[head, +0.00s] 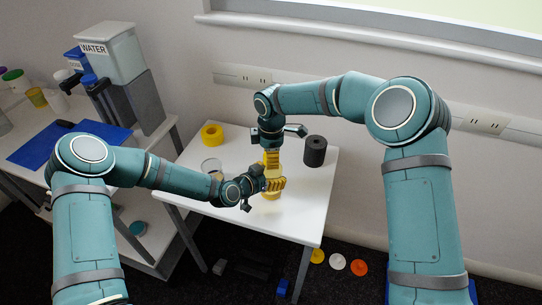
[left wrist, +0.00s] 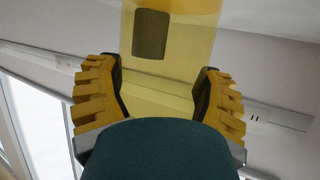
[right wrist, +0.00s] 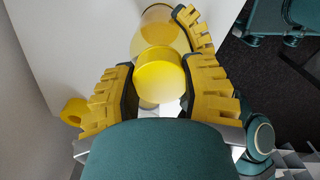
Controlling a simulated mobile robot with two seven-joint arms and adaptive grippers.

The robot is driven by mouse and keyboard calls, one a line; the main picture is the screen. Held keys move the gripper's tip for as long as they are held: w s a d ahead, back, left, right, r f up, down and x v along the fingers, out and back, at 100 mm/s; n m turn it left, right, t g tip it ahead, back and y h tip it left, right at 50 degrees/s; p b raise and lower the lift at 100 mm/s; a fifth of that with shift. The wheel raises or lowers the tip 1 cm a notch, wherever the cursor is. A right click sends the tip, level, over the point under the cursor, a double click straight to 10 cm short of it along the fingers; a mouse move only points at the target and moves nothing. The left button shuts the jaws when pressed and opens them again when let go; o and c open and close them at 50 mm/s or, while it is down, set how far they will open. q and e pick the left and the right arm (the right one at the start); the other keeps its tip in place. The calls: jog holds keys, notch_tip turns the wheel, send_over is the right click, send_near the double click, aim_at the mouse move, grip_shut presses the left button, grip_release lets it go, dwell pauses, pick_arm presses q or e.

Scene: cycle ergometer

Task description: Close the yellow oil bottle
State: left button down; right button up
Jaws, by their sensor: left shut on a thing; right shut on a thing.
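The yellow oil bottle (head: 270,196) is upright over the white table, see-through yellow in the left wrist view (left wrist: 170,70). My left gripper (head: 272,184) is shut on its side. My right gripper (head: 271,160) points down from above and is shut on a yellow round lid (right wrist: 160,76). In the right wrist view the bottle (right wrist: 158,30) shows just behind the lid, with a left finger at its side. The lid is at the bottle's top end; whether it is seated or slightly apart cannot be told.
On the white table (head: 200,190) stand a yellow ring (head: 212,134), a clear container (head: 211,166) and a black cylinder (head: 315,150). A side bench at left holds a water dispenser (head: 112,55) and a blue mat (head: 45,151). Coloured discs (head: 337,262) lie on the floor.

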jog(key=shift+m, duration=0.7)
jog(key=o, duration=1.2)
jog(key=shift+o, duration=0.2)
jog(key=shift+r, duration=2.25)
jog(key=shift+o, duration=0.2)
jog(key=shift+r, duration=0.1)
